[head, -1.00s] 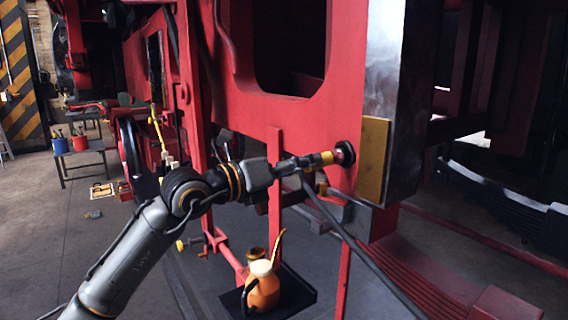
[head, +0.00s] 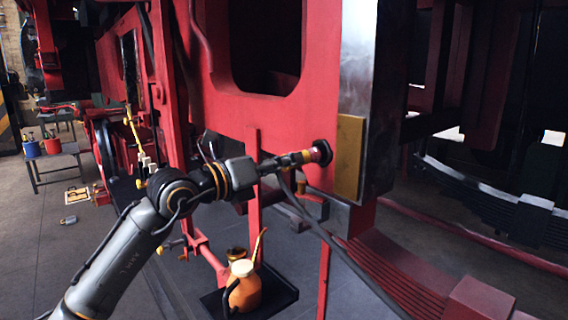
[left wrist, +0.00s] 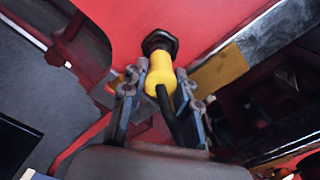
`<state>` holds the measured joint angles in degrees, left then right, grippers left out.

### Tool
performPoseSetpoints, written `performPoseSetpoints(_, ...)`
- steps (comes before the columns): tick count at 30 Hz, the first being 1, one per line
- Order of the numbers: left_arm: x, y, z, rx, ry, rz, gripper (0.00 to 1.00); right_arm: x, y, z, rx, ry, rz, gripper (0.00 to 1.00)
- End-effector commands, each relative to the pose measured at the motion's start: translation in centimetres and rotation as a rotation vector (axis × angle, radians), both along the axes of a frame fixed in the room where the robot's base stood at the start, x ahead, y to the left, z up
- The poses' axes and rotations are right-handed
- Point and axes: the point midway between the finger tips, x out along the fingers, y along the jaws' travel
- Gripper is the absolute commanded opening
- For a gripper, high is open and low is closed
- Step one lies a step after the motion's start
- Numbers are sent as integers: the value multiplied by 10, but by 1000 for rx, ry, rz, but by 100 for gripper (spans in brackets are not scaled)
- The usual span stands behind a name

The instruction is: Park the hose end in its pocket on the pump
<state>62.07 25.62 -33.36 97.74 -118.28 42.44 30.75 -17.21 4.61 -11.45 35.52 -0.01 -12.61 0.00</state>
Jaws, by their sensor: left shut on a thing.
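My left gripper (head: 296,159) is shut on the hose end (head: 321,152), in front of the red frame and just left of a yellow-tan plate. The hose end has a yellow body and a dark, wide tip. In the left wrist view the yellow body of the hose end (left wrist: 160,72) sits between the two fingers of my left gripper (left wrist: 157,92), its dark tip pointing away toward red metal. A black hose (head: 340,250) runs from it down to the right. I cannot make out the pump or its pocket for sure. My right gripper is not in view.
An orange can (head: 245,290) with a yellow spout stands on a dark tray (head: 277,299) below. The yellow-tan plate (head: 349,158) is fixed to a shiny upright. A small table (head: 55,158) with red and blue pots stands far left. Grey floor is open at left.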

Motion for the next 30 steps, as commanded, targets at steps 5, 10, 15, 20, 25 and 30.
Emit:
performPoseSetpoints(5,-1,1,1,-1,-2,0,0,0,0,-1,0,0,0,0)
performPoseSetpoints(10,-8,9,0,-3,-3,1,0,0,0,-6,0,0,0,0)
performPoseSetpoints(15,-16,18,-1,-1,-2,1,0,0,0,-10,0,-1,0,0)
performPoseSetpoints(20,-23,26,-1,-1,-1,1,0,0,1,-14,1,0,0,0)
performPoseSetpoints(25,-31,35,-1,-1,-1,1,0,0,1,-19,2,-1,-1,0)
performPoseSetpoints(30,-36,40,0,-1,-2,0,0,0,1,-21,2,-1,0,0)
